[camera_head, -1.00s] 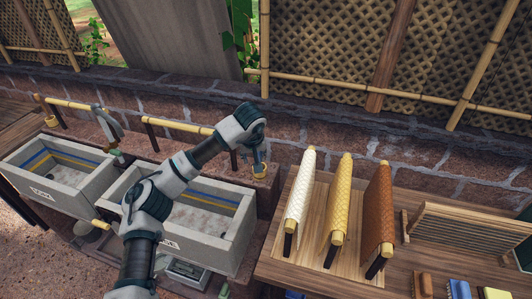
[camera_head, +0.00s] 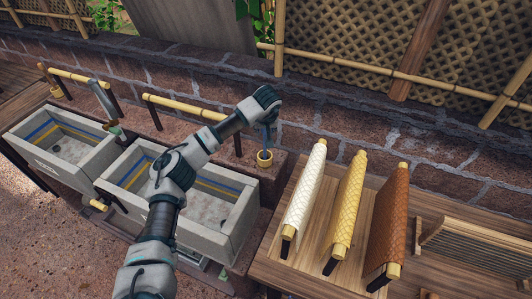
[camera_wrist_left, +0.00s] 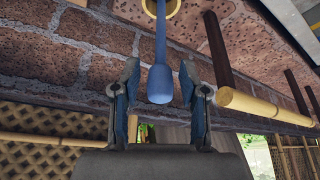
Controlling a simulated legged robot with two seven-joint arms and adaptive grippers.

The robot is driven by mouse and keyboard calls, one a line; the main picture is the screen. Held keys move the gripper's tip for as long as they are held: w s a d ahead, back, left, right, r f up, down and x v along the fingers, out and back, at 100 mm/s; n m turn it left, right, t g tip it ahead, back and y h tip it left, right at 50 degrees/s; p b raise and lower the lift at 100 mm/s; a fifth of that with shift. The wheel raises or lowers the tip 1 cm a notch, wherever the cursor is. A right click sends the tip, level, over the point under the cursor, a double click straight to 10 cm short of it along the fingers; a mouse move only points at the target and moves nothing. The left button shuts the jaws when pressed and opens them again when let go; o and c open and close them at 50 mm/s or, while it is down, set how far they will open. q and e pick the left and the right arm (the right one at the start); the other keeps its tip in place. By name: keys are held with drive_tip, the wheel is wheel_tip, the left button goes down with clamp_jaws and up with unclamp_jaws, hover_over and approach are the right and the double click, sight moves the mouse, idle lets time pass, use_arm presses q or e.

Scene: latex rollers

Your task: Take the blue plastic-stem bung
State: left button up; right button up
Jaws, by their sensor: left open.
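The blue plastic-stem bung (camera_wrist_left: 160,85) stands with one end in a round yellow holder (camera_wrist_left: 160,6), and its thick rounded end points toward my left wrist. The holder also shows in the head view (camera_head: 265,163) on the brick ledge, right of the basins. My left gripper (camera_wrist_left: 159,76) is open, with one finger on each side of the bung's thick end and visible gaps between. In the head view my left gripper (camera_head: 268,142) is just above the holder and hides much of the bung. The bung's far end is hidden inside the holder. My right gripper is not in view.
Stone basins (camera_head: 240,232) stand left of and below the holder. A bamboo rail (camera_head: 185,107) on dark posts runs close by on the left. White, yellow and brown rollers (camera_head: 304,190) stand on a wooden table to the right. A brick wall rises behind.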

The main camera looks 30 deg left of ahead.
sight(265, 137)
use_arm(q)
drive_tip(key=shift+w+a+f, duration=0.1)
drive_tip(key=shift+a+f, duration=0.1)
drive_tip(key=shift+f, duration=0.25)
drive_tip(key=shift+w+a+f, duration=0.1)
drive_tip(key=shift+a+f, duration=0.05)
drive_tip(key=shift+f, duration=0.25)
drive_tip(key=x, duration=0.4)
drive_tip(key=shift+d+f, duration=0.15)
drive_tip(key=shift+f, duration=0.25)
drive_tip(key=shift+c, duration=0.5)
clamp_jaws()
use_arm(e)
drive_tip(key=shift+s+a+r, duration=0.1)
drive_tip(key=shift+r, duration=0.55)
